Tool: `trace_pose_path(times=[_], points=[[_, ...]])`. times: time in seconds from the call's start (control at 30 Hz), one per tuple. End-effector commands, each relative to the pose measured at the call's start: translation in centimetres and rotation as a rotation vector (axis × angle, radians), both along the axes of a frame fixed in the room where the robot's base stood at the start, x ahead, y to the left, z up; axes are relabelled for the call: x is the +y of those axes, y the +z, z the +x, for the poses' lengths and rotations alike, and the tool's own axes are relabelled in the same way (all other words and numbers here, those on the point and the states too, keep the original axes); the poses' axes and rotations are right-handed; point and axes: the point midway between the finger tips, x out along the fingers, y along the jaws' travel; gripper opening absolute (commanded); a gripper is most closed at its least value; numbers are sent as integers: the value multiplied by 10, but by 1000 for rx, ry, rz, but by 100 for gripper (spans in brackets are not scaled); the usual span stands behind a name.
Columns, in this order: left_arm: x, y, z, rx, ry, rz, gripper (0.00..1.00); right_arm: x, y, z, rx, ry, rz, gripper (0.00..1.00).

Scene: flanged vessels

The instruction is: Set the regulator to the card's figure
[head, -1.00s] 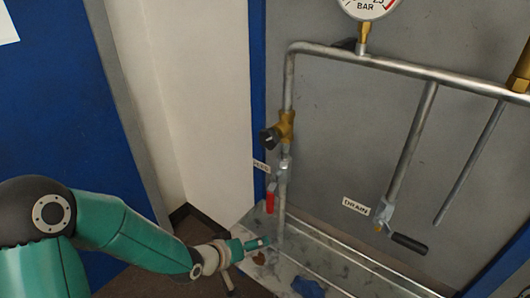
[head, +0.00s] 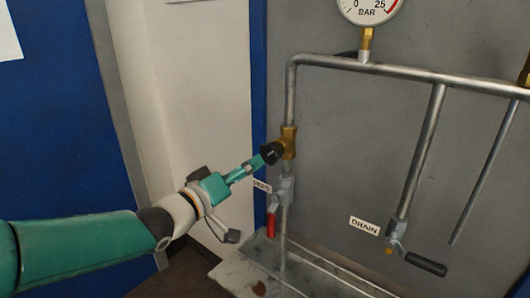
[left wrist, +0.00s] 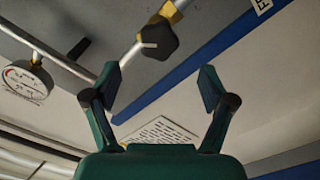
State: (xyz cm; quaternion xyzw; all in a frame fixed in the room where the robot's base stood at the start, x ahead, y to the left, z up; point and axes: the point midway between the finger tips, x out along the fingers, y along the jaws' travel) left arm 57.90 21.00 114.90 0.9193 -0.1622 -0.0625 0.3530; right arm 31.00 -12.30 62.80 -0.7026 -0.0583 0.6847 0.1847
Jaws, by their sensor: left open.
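The regulator is a brass body with a black knob (head: 271,152) on the upright pipe at the left of the grey panel. The knob also shows in the left wrist view (left wrist: 158,40), beyond and between the fingertips. My left gripper (head: 258,163) comes in from the left, its tip at the knob in the head view. In the left wrist view its fingers (left wrist: 160,84) are spread and empty, the knob apart from them. The gauge (head: 374,10) is cut off at the top; its needle cannot be read. A white sheet (head: 9,33) hangs at upper left, its text unreadable.
Below the regulator is a valve with a red handle (head: 271,224), with a partly hidden label beside it. A metal tray (head: 262,254) lies below. Pipes cross the panel.

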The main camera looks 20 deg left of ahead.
Motion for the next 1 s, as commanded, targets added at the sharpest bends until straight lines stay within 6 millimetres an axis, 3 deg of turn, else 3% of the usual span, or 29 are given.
trace_pose_path(times=[0.2, 0.43, 0.87, 1.0], points=[[-18, 1, 46, 1, -2, 0, 83, 0, 9, 0, 0, 0, 0, 40], [-29, 1, 78, 1, -1, 0, 83, 0, 15, 0, 0, 0, 0, 40], [-32, 0, 89, 0, 1, 0, 83, 0, 16, 0, 0, 0, 0, 40], [-32, 0, 89, 0, 1, 0, 65, 0, 16, 0, 0, 0, 0, 40]])
